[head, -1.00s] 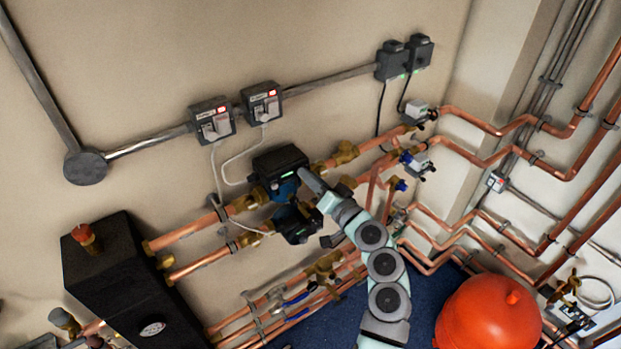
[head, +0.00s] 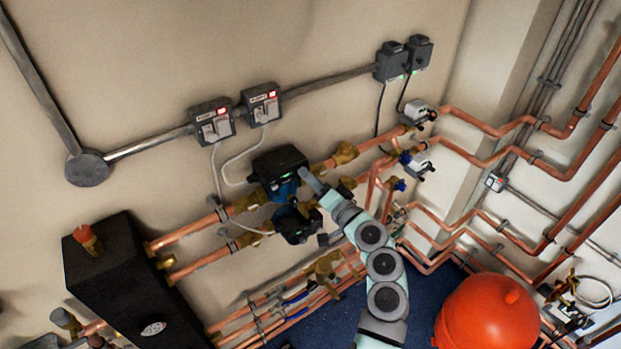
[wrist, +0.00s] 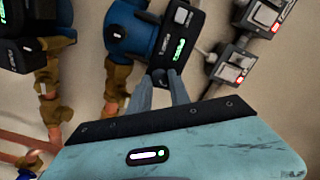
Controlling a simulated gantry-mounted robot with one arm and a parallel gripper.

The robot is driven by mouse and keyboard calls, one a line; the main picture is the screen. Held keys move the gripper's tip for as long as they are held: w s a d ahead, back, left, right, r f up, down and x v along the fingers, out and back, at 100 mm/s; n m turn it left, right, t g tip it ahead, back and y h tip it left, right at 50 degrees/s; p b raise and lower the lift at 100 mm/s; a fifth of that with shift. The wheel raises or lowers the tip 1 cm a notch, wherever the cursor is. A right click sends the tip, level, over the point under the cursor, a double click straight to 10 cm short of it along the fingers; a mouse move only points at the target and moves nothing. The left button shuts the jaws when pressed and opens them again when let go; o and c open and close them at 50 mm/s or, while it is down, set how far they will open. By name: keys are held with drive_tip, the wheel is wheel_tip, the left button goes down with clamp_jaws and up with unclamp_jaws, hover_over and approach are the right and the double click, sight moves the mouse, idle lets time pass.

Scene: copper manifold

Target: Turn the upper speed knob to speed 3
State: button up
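The upper pump has a blue body (head: 283,190) and a black control head (head: 280,160) with a small green display. In the wrist view its black head (wrist: 170,40) shows a lit green display and a pale square. My gripper (wrist: 159,75) reaches the end of that head with its two fingers apart. A small dark part, possibly the speed knob, shows between the fingertips; I cannot tell whether they touch it. Any speed marking is too small to read. In the head view my gripper (head: 306,173) is at the upper pump's right side.
The lower pump (head: 297,224) sits close below. Copper pipes and brass valves (head: 343,153) run beside the pumps. Two switch boxes (head: 212,122) (head: 262,104) with white cables are on the wall above. A red vessel (head: 487,315) stands at lower right.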

drive_tip(key=o, duration=0.4)
drive_tip(key=shift+o, duration=0.2)
drive_tip(key=b+v, duration=0.1)
drive_tip(key=v, duration=1)
drive_tip(key=shift+b, duration=0.3)
